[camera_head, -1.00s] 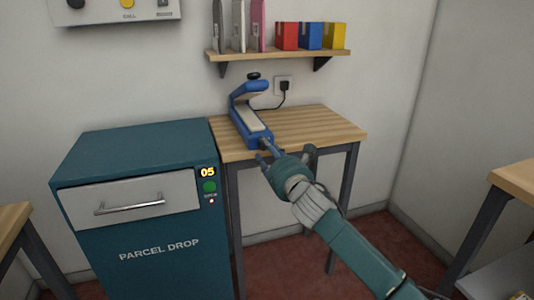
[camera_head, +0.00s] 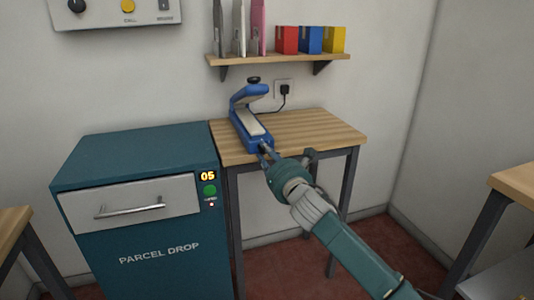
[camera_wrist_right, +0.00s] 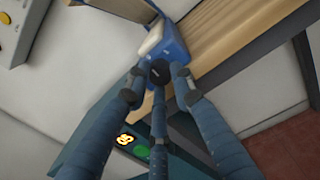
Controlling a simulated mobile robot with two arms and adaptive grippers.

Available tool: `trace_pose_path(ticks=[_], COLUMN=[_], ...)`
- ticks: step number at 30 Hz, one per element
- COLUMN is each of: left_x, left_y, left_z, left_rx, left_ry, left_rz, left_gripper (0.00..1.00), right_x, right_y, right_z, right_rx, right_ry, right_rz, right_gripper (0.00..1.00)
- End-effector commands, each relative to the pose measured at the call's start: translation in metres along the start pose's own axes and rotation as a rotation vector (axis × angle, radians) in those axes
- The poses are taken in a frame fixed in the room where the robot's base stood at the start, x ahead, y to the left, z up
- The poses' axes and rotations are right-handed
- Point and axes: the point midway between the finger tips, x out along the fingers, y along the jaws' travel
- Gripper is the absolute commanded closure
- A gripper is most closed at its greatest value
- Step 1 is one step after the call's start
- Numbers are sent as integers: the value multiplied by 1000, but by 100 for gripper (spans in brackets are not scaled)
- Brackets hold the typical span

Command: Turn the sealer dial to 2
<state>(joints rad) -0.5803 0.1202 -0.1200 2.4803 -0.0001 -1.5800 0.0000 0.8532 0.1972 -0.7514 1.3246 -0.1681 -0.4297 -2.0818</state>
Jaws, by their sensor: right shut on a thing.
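The blue sealer (camera_head: 252,130) stands on the small wooden table, its long arm raised toward the wall and a black knob on the arm's top end. My right gripper (camera_head: 264,150) is at the sealer's near end. In the right wrist view, the sealer (camera_wrist_right: 176,50) is at the top, and the dark round dial (camera_wrist_right: 160,72) on its front sits between my fingertips (camera_wrist_right: 159,80). The fingers are shut on the dial. Its markings and setting are too small and blurred to read. In the head view my gripper hides the dial. My left gripper is not in view.
The wooden table (camera_head: 315,130) is clear right of the sealer. A teal parcel drop cabinet (camera_head: 130,155) with a lit "05" display stands close on the left. A shelf (camera_head: 280,59) with boxes and envelopes hangs above, near a wall socket (camera_head: 284,89) with a plugged cord.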

Motion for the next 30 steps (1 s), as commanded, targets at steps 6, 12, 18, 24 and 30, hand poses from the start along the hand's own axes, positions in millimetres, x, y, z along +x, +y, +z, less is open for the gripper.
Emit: trace_pose_path(ticks=[6, 12, 18, 24, 30], left_x=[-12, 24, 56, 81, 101], left_y=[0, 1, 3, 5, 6], left_z=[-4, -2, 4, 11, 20], left_rx=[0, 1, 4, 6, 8], left_ry=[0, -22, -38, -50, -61], left_rz=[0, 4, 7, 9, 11], left_gripper=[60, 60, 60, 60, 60], right_x=[0, 0, 0, 0, 0], right_y=[0, 1, 1, 1, 2], right_z=[-2, -3, -4, -4, -5], right_rx=[139, 320, 512, 702, 893], right_ry=[1, -7, -16, -24, -32], right_rz=[-1, 0, 1, 2, 3], right_gripper=[100, 100, 100, 100, 100])
